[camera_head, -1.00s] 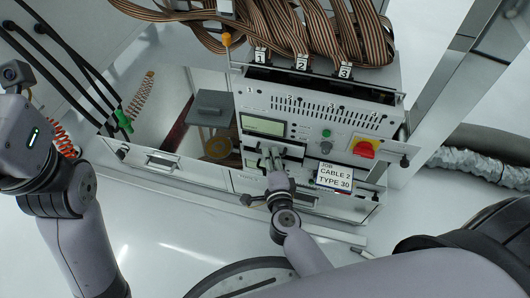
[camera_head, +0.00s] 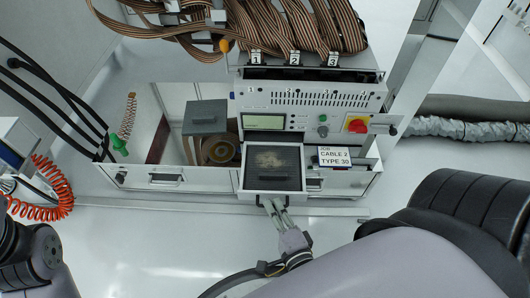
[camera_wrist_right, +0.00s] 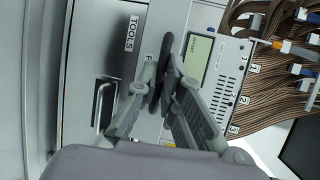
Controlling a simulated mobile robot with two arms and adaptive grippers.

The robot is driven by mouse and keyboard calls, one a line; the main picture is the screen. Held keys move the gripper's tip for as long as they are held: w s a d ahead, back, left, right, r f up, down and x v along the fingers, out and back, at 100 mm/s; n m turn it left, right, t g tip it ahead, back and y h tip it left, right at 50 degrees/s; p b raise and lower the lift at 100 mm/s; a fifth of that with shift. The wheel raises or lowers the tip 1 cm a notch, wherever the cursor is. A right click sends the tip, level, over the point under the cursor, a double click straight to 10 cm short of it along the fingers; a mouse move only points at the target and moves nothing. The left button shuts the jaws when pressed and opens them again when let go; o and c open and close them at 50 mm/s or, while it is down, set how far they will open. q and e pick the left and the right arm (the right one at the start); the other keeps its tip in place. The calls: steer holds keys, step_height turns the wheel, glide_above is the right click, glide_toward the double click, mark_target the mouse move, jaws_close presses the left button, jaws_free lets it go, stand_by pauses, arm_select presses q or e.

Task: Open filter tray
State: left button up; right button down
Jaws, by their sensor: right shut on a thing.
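The filter tray (camera_head: 249,182) is pulled out from the front of the machine (camera_head: 240,92). Its dark mesh with a dusty tan patch faces up in the head view. My right gripper (camera_head: 270,203) is at the tray's front edge, with its arm coming from below. In the right wrist view, its fingers (camera_wrist_right: 165,82) are shut on a dark handle on the light front plate, whose label is partly covered. My left gripper is out of view; only part of my left arm shows at lower left.
A drawer labelled TOOLS (camera_wrist_right: 114,58) with a bar handle is beside the tray. The job sign (camera_head: 334,156) and red knob (camera_head: 357,126) are to the right. An open bay with a reel (camera_head: 220,149) is left. Ribbon cables (camera_head: 300,28) lie above. Floor in front is mostly clear.

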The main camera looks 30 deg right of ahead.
steer(key=c, duration=2)
jaws_free()
steer(key=shift+c, duration=0.2)
steer(key=o, duration=0.3)
steer(key=v, duration=1.2)
steer(key=shift+w+r, duration=0.1)
